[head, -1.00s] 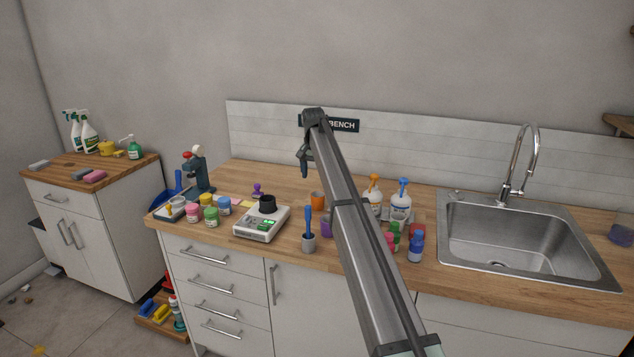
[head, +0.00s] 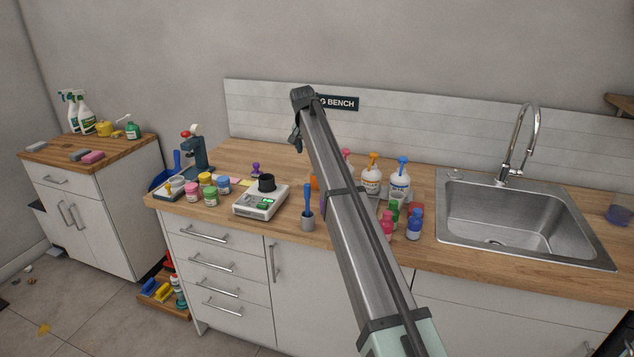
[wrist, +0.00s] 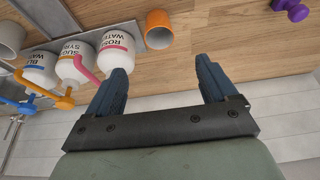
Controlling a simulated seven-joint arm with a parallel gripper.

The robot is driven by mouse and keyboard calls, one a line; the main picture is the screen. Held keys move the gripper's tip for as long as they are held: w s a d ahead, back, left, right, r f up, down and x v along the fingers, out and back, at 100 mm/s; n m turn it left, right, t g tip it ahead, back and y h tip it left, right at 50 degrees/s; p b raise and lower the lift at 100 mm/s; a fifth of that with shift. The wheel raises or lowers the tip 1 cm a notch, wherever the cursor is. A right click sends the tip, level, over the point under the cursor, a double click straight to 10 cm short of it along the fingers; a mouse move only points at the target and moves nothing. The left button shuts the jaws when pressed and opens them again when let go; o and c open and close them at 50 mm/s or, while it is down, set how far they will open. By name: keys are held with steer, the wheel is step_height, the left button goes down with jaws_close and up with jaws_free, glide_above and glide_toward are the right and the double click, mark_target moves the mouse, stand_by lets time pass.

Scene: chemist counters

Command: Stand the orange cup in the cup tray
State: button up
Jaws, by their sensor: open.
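The orange cup (head: 314,183) stands on the wooden counter behind my arm, which hides part of it in the head view. In the wrist view the orange cup (wrist: 158,28) shows near the top edge, beyond my fingertips and apart from them. My gripper (wrist: 161,65) is open, with nothing between its blue fingers. In the head view my gripper (head: 296,143) is small and partly hidden, above the back of the counter. I cannot make out which thing is the cup tray; my arm hides part of the counter.
Pump bottles (head: 371,181) stand right of my arm, with small coloured bottles (head: 414,226) in front. A scale (head: 262,207), a grey holder with a blue-handled tool (head: 307,221) and several jars (head: 209,195) stand to the left. The sink (head: 525,220) is at right.

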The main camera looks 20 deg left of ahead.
steer(key=shift+x, duration=6.85)
steer(key=shift+s, duration=0.15)
steer(key=c, duration=1.2)
steer(key=shift+r, duration=0.2)
